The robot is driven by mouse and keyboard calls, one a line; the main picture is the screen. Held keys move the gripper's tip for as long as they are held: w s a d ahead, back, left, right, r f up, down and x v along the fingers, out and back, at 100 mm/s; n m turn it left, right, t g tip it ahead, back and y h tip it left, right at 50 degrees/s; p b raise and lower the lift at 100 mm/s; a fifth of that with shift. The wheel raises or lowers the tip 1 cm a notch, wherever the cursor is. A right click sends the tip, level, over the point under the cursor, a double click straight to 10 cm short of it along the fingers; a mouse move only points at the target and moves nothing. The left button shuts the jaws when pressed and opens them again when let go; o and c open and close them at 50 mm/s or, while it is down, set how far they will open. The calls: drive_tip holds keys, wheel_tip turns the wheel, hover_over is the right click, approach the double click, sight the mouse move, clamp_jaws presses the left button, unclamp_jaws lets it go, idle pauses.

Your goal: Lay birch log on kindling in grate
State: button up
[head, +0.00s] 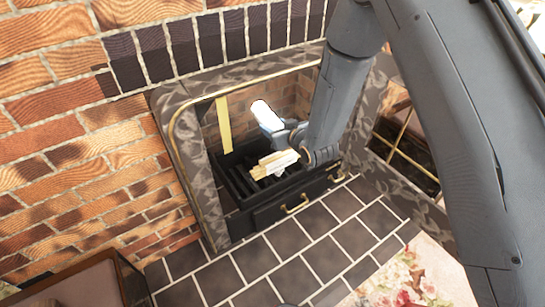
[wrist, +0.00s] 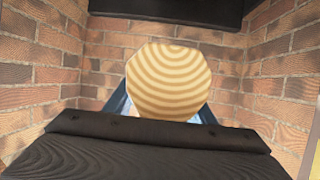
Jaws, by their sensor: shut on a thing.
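The birch log (head: 261,107) shows as a white end above the grate in the head view. Its round, ringed cut end (wrist: 168,82) fills the middle of the wrist view. My gripper (head: 272,124) is inside the fireplace opening, shut on the log, with blue fingers on both sides of it. The kindling (head: 272,164) is a small pile of pale sticks on the black grate (head: 236,181), just below my gripper in the head view. The log appears held above the kindling; the gap is hard to judge. My arm hides part of the grate's right side.
A patterned stone surround (head: 186,150) with brass trim frames the opening. A yellow strip (head: 224,125) hangs at its left. A black drawer front with brass handles (head: 295,203) is below the grate. Dark hearth tiles (head: 290,237) in front are clear.

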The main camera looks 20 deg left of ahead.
drive_tip(key=a+f+b, duration=0.2)
drive_tip(key=f+b, duration=0.1)
drive_tip(key=f, duration=0.3)
drive_tip(key=a+f+n+b, duration=0.1)
drive_tip(key=a+f+b, duration=0.2)
drive_tip(key=f, duration=0.3)
drive_tip(key=shift+a+g+y+b, duration=0.3)
drive_tip(key=shift+y+b, duration=0.1)
drive_tip(key=shift+b, duration=0.1)
drive_tip(key=shift+s+f, duration=0.1)
drive_tip(key=shift+f, duration=0.1)
drive_tip(key=o, duration=1.5)
